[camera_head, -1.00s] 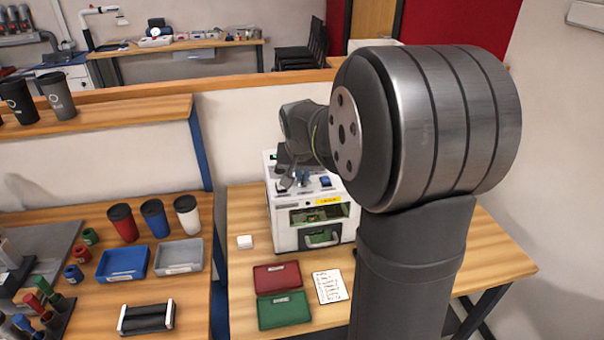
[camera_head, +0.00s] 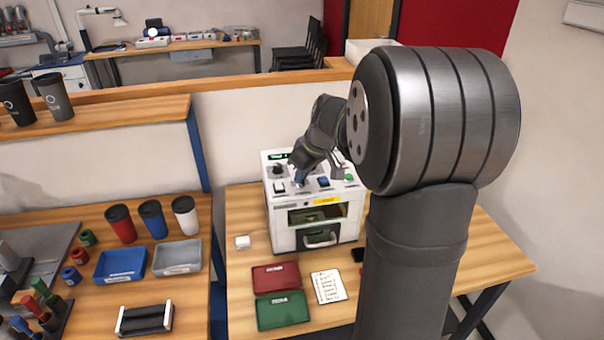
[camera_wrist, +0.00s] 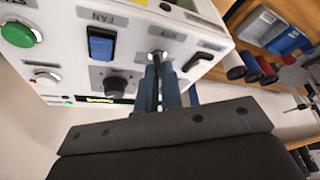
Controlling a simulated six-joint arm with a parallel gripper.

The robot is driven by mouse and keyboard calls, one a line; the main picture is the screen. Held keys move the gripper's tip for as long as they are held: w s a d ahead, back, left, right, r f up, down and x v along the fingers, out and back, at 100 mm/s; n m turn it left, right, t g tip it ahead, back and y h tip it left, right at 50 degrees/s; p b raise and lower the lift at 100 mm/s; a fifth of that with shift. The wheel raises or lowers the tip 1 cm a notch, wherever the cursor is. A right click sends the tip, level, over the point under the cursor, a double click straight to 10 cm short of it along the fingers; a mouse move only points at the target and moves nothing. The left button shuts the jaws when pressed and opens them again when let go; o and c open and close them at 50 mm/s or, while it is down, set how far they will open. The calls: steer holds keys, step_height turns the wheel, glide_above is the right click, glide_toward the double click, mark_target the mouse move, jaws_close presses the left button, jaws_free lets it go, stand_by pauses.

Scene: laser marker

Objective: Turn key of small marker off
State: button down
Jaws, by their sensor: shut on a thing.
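The small marker is a white box (camera_head: 284,230) with a control panel on top, standing on the wooden table in the head view. Its panel also fills the upper left of the wrist view (camera_wrist: 130,58). The key lock (camera_wrist: 158,55) is a silver round fitting beside a "KEY" label. My gripper (camera_wrist: 160,82) is at this lock, with its blue fingers closed together on the key. The fingers hide most of the key, so I cannot tell its angle. In the head view my gripper (camera_head: 299,180) is over the front part of the panel.
Near the key lock are a blue fan rocker (camera_wrist: 101,43), a black knob (camera_wrist: 118,85) and a green button (camera_wrist: 17,34). A red tray (camera_head: 277,277), a green tray (camera_head: 283,310) and a paper sheet (camera_head: 328,287) lie in front of the marker.

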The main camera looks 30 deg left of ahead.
steer(key=shift+n+g, duration=0.4)
steer(key=shift+n, duration=0.4)
steer(key=c, duration=1.6)
jaws_free()
steer(key=v, duration=1.7)
steer(key=shift+w+r, duration=0.1)
steer(key=shift+r, duration=0.15)
steer(key=shift+f, duration=0.1)
steer(key=x, duration=1.7)
steer(key=shift+f, duration=0.2)
